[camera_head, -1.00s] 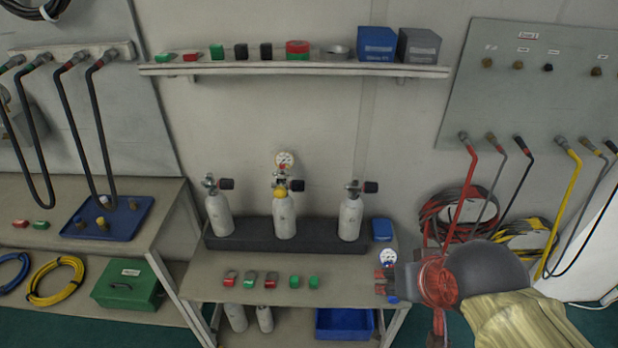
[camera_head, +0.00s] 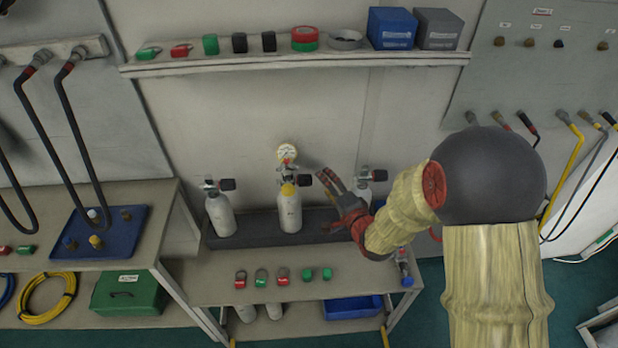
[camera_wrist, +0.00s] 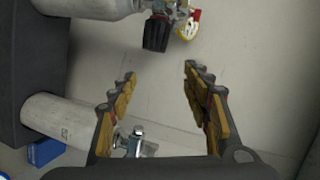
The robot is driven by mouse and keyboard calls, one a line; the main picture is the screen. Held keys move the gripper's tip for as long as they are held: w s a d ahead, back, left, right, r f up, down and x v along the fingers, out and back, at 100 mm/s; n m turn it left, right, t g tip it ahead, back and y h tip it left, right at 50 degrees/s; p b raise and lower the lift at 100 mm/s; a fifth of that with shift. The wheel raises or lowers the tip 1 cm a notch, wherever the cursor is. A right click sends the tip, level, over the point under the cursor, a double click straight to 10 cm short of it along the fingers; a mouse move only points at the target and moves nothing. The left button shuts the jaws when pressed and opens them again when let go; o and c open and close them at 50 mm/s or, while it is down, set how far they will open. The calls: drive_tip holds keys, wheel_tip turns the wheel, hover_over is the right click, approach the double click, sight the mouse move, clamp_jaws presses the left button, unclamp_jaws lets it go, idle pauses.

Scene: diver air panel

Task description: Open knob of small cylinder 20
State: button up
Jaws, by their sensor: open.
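Three small grey cylinders stand in a dark rack (camera_head: 262,226): left (camera_head: 221,215), middle (camera_head: 290,212) and right (camera_head: 364,190). I cannot read which is number 20. The middle one carries a gauge (camera_head: 287,153) and a black knob (camera_head: 304,180); this knob also shows in the wrist view (camera_wrist: 157,32). My gripper (camera_head: 337,182) is open and empty between the middle and right cylinders, hiding part of the right one. In the wrist view my gripper (camera_wrist: 160,73) has the right cylinder's valve (camera_wrist: 137,142) near the left finger's base; its knob is hidden there but visible in the head view (camera_head: 379,175).
A shelf (camera_head: 290,67) with boxes and tape rolls runs above. Several red and green shackle-like pieces (camera_head: 262,277) lie on the bench front. A gauge fitting (camera_head: 404,270) lies at the bench's right end. A blue bin (camera_head: 352,307) sits below.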

sight(309, 181)
drive_tip(key=w+a+f, duration=0.1)
drive_tip(key=w, duration=0.1)
drive_tip(key=w+a+f+m+y, duration=0.1)
drive_tip(key=w+a, duration=0.1)
drive_tip(key=w+a+f+m+t+b, duration=0.1)
drive_tip(key=a, duration=0.1)
drive_tip(key=shift+w+a+f+y, duration=0.15)
drive_tip(key=shift+w+f+y, duration=0.05)
drive_tip(key=shift+w+y, duration=0.2)
drive_tip(key=shift+c, duration=1.2)
drive_tip(key=c, duration=1)
drive_tip(key=shift+f+b, duration=0.25)
drive_tip(key=shift+b, duration=0.7)
